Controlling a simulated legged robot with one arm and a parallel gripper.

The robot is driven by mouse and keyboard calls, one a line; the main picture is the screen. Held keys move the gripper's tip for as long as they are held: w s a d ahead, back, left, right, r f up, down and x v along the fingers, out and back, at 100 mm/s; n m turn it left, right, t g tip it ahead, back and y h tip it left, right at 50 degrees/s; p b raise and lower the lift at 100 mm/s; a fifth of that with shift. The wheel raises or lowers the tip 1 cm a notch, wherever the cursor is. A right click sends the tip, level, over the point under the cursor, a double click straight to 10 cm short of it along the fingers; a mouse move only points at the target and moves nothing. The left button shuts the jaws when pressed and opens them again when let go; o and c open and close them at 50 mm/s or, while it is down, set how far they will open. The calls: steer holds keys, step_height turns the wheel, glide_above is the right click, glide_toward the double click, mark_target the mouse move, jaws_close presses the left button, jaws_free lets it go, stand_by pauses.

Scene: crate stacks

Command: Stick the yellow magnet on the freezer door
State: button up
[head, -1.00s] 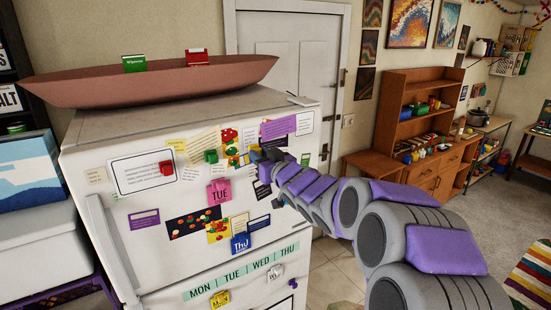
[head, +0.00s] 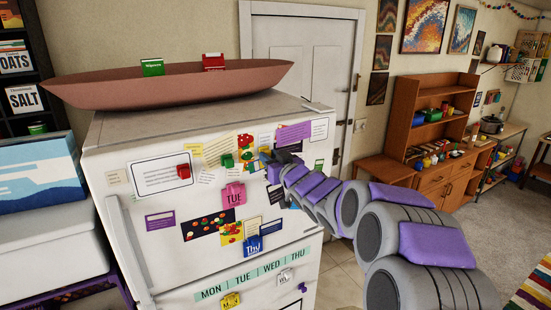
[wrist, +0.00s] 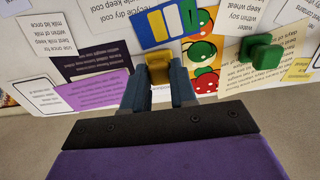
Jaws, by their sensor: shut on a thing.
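The yellow magnet (wrist: 158,68) is a small block between my fingertips in the wrist view. My gripper (wrist: 157,85) is shut on it, with one blue-grey finger on each side. The magnet is right at the freezer door, in front of a blue and yellow paper; I cannot tell if it touches. In the head view the freezer door (head: 165,262) is the white upper door of the fridge. My gripper (head: 270,160) is at its upper right, and the magnet is hidden there.
The door holds several papers, a red magnet (head: 184,171), a green magnet (head: 228,160), a pink TUE clip (head: 233,195) and a blue THU clip (head: 253,243). A long brown boat-shaped tray (head: 130,90) lies on top of the fridge. Floor is clear at right.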

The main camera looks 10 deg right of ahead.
steer(key=shift+w+d, duration=0.1)
steer(key=shift+d, duration=0.25)
stand_by(0.7)
steer(key=o, duration=0.9)
steer(key=shift+d, duration=0.3)
steer(key=v, duration=0.7)
steer(key=shift+a, duration=0.1)
